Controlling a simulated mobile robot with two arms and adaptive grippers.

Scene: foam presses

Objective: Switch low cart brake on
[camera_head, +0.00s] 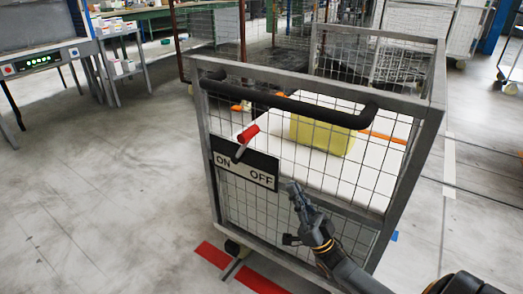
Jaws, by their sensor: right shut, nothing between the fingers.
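The low cart (210,140) is a grey metal frame with wire mesh sides and a black push handle (290,103) across its near end. Below the handle is a black plate (244,162) marked ON at left and OFF at right. The brake lever, with a red grip (248,134), stands at the plate's upper edge, its metal shaft slanting up and right between the two words. My right gripper (293,190) is shut and empty, just right of the OFF end, in front of the mesh. Whether it touches the mesh I cannot tell. My left gripper is out of view.
A yellow block (322,134) lies on a white surface (345,175) inside the cart. A table with a control panel (40,60) stands at upper left. Other mesh carts stand behind. A red floor stripe (240,270) runs under the cart; the floor to the left is clear.

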